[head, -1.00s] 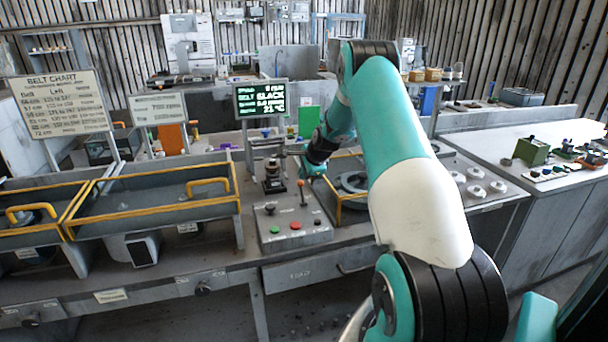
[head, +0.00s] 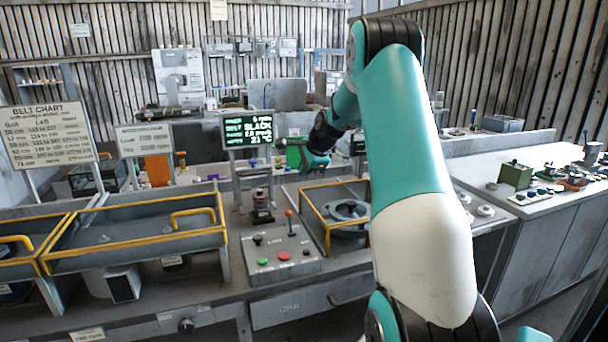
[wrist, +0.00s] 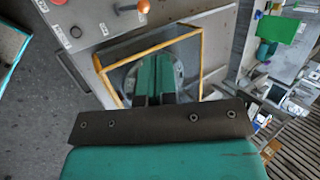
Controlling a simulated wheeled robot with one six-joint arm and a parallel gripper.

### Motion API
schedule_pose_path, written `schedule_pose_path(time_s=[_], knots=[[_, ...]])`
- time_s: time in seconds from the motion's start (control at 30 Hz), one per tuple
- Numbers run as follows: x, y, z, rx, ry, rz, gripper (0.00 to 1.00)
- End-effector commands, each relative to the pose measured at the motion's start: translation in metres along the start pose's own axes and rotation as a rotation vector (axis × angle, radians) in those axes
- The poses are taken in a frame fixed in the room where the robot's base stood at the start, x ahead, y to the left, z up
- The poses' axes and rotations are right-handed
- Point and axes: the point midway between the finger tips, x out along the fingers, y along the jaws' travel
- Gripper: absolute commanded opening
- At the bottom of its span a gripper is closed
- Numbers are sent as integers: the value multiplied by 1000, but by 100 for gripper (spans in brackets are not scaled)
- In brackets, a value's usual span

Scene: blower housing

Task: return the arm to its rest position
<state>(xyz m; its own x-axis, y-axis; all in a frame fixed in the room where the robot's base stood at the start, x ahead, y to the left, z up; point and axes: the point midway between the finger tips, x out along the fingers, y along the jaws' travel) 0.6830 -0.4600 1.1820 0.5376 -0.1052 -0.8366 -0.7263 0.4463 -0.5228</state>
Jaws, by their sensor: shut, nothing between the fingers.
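My gripper (wrist: 155,82) points down over the yellow-framed blower housing in the wrist view, its two teal fingers together with nothing between them. In the head view my arm rises at the right of centre and its wrist bends left behind it; the fingertips are too small to make out there. The blower housing (head: 345,226) is a grey round part inside a yellow frame (head: 327,236) on the bench, below my wrist and apart from it. The same housing shows in the wrist view (wrist: 184,66), partly hidden by the fingers.
A control box (head: 281,251) with a red-tipped lever and buttons stands left of the frame. Yellow-railed trays (head: 140,235) fill the left. A side bench (head: 545,190) with small parts stands right. There is open air above the bench.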

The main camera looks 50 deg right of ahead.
Motion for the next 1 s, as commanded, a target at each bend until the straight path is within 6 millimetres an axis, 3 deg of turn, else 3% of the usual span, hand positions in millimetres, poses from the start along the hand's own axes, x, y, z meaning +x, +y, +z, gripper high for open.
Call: schedule_pose_path(time_s=[0.4, 0.53, 0.67, 0.77, 0.9, 1.0], knots=[[0, 0, 0, -2, 0, 0, 0], [-3, 3, 22, -67, -21, 12, 0], [-16, 19, 91, -290, -92, 51, 0], [-37, 49, 162, -554, -177, 89, 0], [-75, 111, 250, -953, -316, 128, 0], [-108, 167, 298, -1251, -428, 139, 0]])
